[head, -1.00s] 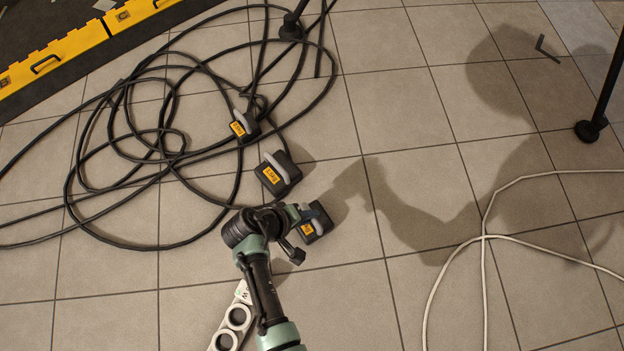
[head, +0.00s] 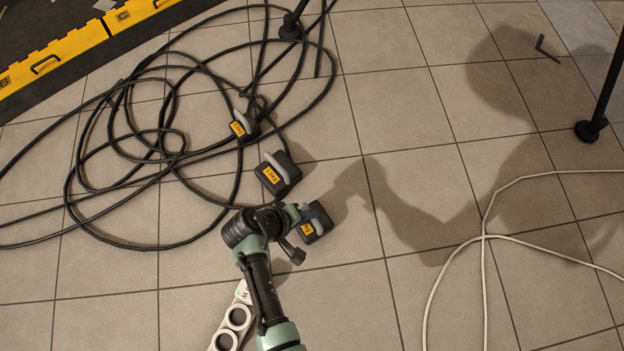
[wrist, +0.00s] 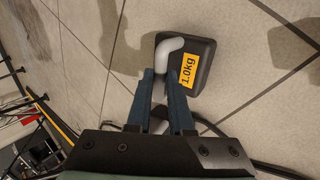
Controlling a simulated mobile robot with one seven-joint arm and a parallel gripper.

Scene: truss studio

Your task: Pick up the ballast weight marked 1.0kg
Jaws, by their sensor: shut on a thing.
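The ballast weight marked 1.0kg (wrist: 203,62) is a dark block with a yellow label and a light grey handle. In the wrist view its label reads clearly, and my gripper (wrist: 167,78) has its blue-grey fingers on either side of the handle, shut on it. In the head view the same weight (head: 318,228) is at the end of my arm, partly covered by my gripper (head: 308,211). I cannot tell whether it touches the floor. Two similar dark weights with yellow labels, one nearer (head: 281,181) and one farther (head: 249,132), stand up and left; their marks are too small to read.
A black cable (head: 128,243) lies in loops across the left floor, around the farther weight. A white socket strip (head: 236,318) lies beside my arm. A pale cable (head: 436,283) curves at right. Black stand legs (head: 598,117) and a yellow-edged ramp (head: 70,47) are farther off. Tiles at centre right are clear.

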